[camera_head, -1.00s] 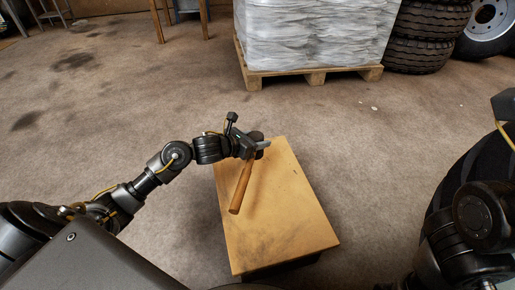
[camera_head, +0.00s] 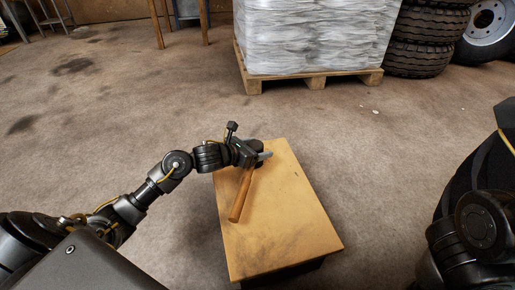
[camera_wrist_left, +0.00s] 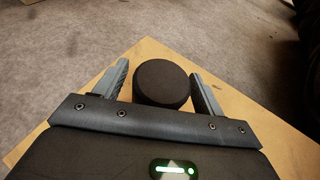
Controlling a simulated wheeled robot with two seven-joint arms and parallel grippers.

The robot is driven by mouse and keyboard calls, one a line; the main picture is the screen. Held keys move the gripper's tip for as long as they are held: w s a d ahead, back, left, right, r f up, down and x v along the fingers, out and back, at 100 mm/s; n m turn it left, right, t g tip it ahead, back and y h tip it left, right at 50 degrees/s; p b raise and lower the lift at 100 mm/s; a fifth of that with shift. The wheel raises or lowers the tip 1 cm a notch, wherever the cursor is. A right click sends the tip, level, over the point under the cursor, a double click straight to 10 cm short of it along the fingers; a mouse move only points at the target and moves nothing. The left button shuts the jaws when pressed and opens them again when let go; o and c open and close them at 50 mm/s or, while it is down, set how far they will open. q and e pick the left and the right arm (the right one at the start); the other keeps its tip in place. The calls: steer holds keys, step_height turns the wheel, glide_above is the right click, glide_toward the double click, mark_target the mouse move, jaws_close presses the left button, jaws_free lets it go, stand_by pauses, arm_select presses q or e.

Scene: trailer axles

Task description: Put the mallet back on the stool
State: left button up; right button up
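The mallet has a wooden handle (camera_head: 241,195) and a dark head that shows round and black in the left wrist view (camera_wrist_left: 162,84). My left gripper (camera_head: 262,155) is at the mallet's head end, near the stool's far left corner. In the left wrist view its two fingers (camera_wrist_left: 160,80) stand closely on either side of the head. The handle points toward me over the wooden stool top (camera_head: 285,220). I cannot tell whether the mallet touches the top. My right gripper is out of view.
A wooden pallet (camera_head: 312,82) with white wrapped goods (camera_head: 315,35) stands beyond the stool. Stacked tires (camera_head: 420,45) and a wheel (camera_head: 487,20) are at the far right. The floor around the stool is clear.

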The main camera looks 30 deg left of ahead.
arm_select(q)
steer(key=shift+r, duration=0.1)
steer(key=shift+s+a+r+p, duration=0.1)
steer(key=shift+s+r+p, duration=0.1)
steer(key=shift+p, duration=0.2)
steer(key=p+v, duration=0.4)
steer(key=v, duration=0.7)
steer(key=shift+s+p, duration=0.25)
steer(key=shift+p, duration=0.05)
steer(key=shift+a, duration=0.1)
